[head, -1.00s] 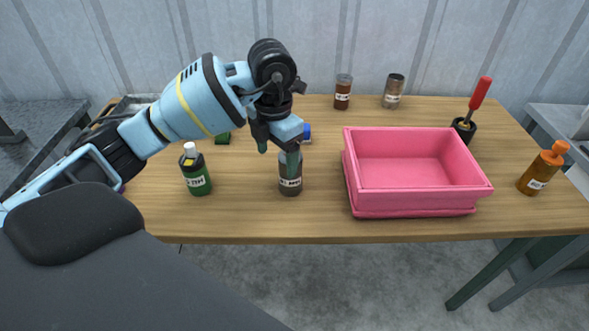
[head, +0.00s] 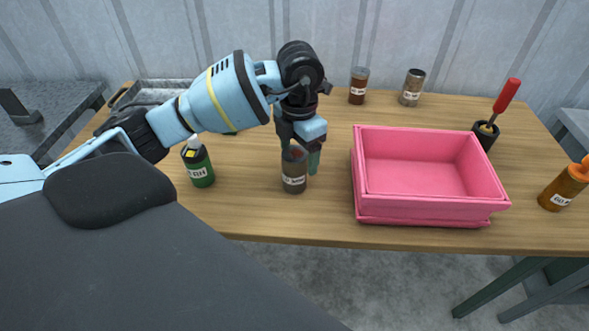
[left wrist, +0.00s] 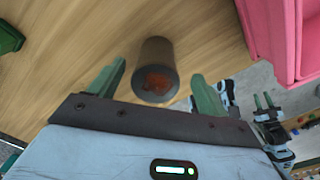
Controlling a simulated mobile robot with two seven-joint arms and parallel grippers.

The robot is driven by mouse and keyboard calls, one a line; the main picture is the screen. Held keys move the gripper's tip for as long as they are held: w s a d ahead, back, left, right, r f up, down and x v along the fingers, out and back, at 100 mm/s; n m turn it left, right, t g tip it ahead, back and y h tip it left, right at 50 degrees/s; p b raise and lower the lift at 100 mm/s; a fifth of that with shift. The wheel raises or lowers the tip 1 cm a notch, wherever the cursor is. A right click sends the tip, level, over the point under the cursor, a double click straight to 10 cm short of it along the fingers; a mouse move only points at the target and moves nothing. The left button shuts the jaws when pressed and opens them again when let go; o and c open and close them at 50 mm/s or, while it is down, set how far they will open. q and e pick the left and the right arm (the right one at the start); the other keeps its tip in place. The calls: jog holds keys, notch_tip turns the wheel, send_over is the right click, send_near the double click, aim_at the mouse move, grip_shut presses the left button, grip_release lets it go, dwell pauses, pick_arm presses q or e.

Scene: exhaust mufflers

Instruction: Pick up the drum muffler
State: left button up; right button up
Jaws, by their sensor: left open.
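A dark grey cylinder with a white label (head: 294,178), which I take for the drum muffler, stands upright on the table. Its round end with a rusty orange patch shows in the left wrist view (left wrist: 156,84). My left gripper (head: 299,156) is open at its upper part, and the green fingers stand apart on either side of it in the left wrist view (left wrist: 160,72). I see no grip on it; contact cannot be told. My right gripper (left wrist: 265,101) shows small at the right of the left wrist view, its green fingers apart and empty.
A pink bin (head: 432,208) stands close to the right. A green bottle (head: 199,168) stands to the left. Two jars (head: 358,86) (head: 412,88), a red-handled tool in a black holder (head: 487,133) and an orange-capped bottle (head: 562,187) stand farther off. The table's front edge is near.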

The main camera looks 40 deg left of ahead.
pick_arm(q)
jog(key=f, duration=0.4)
jog(key=shift+s+a, duration=0.3)
jog(key=shift+s, duration=0.05)
jog(key=shift+f, duration=0.55)
jog(key=c, duration=1.1)
jog(key=shift+r, duration=0.15)
jog(key=shift+w+r, duration=0.1)
jog(key=shift+r, duration=0.45)
notch_tip(320, 180, up, 2)
jog(key=shift+r, duration=0.2)
jog(key=s+d, duration=0.3)
jog(key=s, duration=0.1)
jog(key=s+d+r, duration=0.1)
jog(key=s+d, duration=0.2)
jog(key=s, duration=0.2)
jog(key=s+d, duration=0.3)
jog(key=s, duration=0.1)
jog(key=shift+s+r, duration=0.15)
